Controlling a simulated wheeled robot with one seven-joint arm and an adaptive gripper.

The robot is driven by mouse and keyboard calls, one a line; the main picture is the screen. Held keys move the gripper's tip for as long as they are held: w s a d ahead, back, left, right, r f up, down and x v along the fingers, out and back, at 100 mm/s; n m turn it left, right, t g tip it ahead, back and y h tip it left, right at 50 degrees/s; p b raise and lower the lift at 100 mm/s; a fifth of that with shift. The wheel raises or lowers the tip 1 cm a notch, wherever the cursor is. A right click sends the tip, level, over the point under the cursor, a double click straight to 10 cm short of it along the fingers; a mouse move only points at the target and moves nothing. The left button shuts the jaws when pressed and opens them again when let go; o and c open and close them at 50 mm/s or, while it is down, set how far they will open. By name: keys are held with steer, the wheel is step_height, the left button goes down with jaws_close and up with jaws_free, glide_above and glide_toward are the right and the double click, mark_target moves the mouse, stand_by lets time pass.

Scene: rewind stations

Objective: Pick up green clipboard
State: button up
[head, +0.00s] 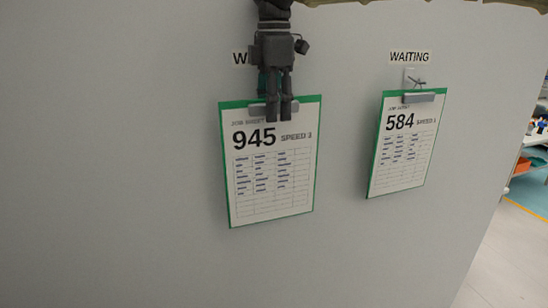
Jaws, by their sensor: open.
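Two green clipboards hang on a grey wall panel in the head view. The left clipboard (270,180) carries a sheet marked 945, and the right clipboard (403,155) carries one marked 584. My gripper (279,115) is in front of the top of the left clipboard, pointing down, with its fingers open and a narrow space between them. The fingers overlap the clip at its top edge and partly hide it. I cannot tell whether they touch it.
The grey panel (120,170) is bare to the left and below the clipboards. A WAITING label (409,57) is above the right clipboard, by a hook (414,80). The label above the left one is mostly hidden. Beyond the panel's right edge are open floor (505,260) and a cluttered bench.

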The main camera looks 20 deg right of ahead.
steer(key=shift+w, duration=0.1)
steer(key=shift+c, duration=0.4)
jaws_close()
steer(key=shift+r, duration=0.15)
